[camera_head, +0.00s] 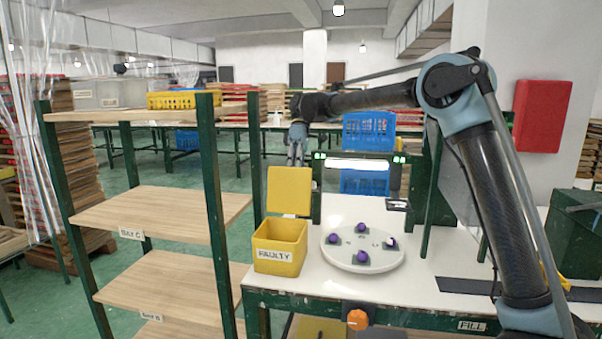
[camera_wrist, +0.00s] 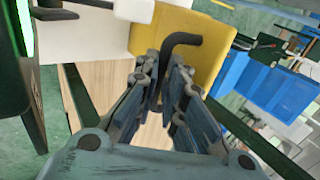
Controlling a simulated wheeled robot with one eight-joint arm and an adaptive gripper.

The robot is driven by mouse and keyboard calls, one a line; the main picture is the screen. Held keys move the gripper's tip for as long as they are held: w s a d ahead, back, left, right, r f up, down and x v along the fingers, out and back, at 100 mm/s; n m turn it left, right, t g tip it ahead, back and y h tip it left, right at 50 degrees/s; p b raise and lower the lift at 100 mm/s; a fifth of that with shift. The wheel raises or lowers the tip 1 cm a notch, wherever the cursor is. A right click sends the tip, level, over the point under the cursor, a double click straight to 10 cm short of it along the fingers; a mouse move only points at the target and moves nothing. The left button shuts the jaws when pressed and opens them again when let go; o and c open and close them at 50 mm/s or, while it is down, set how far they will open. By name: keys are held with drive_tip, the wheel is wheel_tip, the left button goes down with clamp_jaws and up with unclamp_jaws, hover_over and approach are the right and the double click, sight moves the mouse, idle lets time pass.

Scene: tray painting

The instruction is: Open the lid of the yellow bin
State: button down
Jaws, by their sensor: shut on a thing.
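The yellow bin (camera_head: 279,247), labelled FAULTY, stands at the left end of the white table. Its yellow lid (camera_head: 289,191) is raised upright at the back of the bin, and the bin's mouth shows open. In the wrist view the yellow lid (camera_wrist: 200,40) carries a bent black handle (camera_wrist: 182,40). My gripper (camera_head: 296,153) is behind and just above the lid's top edge. In the wrist view its fingers (camera_wrist: 164,75) are shut on the black handle, whose lower part runs down between them.
A round white tray (camera_head: 362,268) with several purple-topped pieces lies right of the bin. A lit green-and-black frame (camera_head: 358,164) stands behind it. Wooden shelves (camera_head: 160,212) with green posts stand close left of the bin. Blue crates (camera_head: 369,130) are farther back.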

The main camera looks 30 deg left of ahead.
drive_tip(key=shift+a+f, duration=0.1)
drive_tip(key=shift+a, duration=0.1)
drive_tip(key=c, duration=1.8)
unclamp_jaws()
drive_tip(key=shift+f, duration=0.1)
drive_tip(key=shift+c, duration=0.2)
drive_tip(key=shift+o, duration=0.8)
drive_tip(key=shift+w+d, duration=0.1)
drive_tip(key=shift+w, duration=0.05)
wheel_tip(320, 180, up, 10)
